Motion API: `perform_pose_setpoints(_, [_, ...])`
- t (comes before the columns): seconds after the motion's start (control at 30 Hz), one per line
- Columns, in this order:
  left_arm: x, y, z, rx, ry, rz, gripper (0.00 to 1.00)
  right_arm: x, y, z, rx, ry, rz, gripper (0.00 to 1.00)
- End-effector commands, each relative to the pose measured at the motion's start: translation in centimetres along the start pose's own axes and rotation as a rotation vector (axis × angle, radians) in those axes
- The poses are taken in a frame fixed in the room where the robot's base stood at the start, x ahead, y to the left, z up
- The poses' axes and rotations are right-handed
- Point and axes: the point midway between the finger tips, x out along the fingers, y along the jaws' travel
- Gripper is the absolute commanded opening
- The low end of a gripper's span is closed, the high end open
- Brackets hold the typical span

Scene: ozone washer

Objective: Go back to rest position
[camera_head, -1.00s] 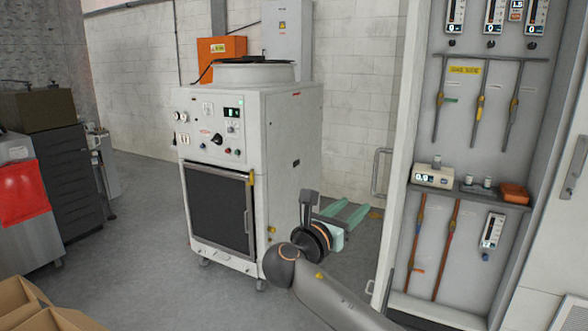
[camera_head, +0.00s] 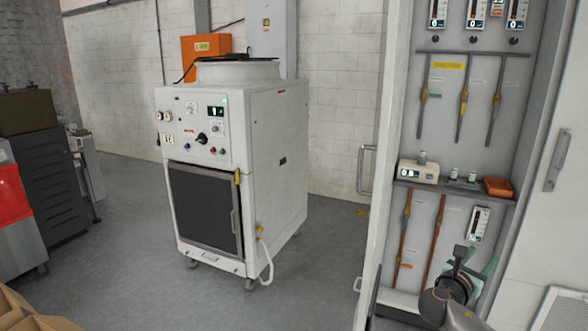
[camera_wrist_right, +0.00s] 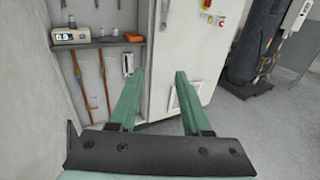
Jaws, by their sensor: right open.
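My right gripper (camera_wrist_right: 158,100) shows in the right wrist view with its two green fingers apart and nothing between them. In the head view my right wrist and gripper (camera_head: 474,270) are at the lower right, in front of the lower part of the open grey cabinet (camera_head: 395,150). The white washer machine (camera_head: 275,150) stands left of centre with its dark front door (camera_head: 205,208) shut. A pale hose (camera_head: 267,262) hangs at its lower right front corner. My left gripper is not in view.
The cabinet holds gauges, hanging probes and a shelf with a small meter (camera_head: 418,172) and an orange box (camera_head: 498,187). A red bin (camera_head: 13,195) and dark drawers (camera_head: 50,185) stand at the left. Grey floor is clear around the machine.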

Motion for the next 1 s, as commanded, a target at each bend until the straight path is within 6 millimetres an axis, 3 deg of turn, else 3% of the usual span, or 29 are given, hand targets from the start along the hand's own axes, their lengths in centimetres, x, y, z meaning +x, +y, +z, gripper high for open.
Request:
perform_pose_setpoints(0.03, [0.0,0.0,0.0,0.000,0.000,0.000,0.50,-0.9,-0.1,-3.5,0.052,0.070,0.043,0.48])
perform_pose_setpoints(0.2, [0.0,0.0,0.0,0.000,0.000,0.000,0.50,-5.3,-0.9,-14.2,0.313,0.341,0.152,0.48])
perform_pose_setpoints(0.4, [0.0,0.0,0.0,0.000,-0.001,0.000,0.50,-12.5,-3.8,-24.2,0.675,0.686,0.151,0.48])
perform_pose_setpoints(0.5, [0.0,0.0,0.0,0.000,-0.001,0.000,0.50,-16.4,-5.8,-27.9,0.865,0.850,0.097,0.48])
perform_pose_setpoints(0.7, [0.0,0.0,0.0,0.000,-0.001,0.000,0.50,-24.1,-10.6,-32.2,1.247,1.133,-0.101,0.48])
perform_pose_setpoints(1.0, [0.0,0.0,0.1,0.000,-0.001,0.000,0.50,-31.3,-16.0,-33.0,1.676,1.360,-0.436,0.48])
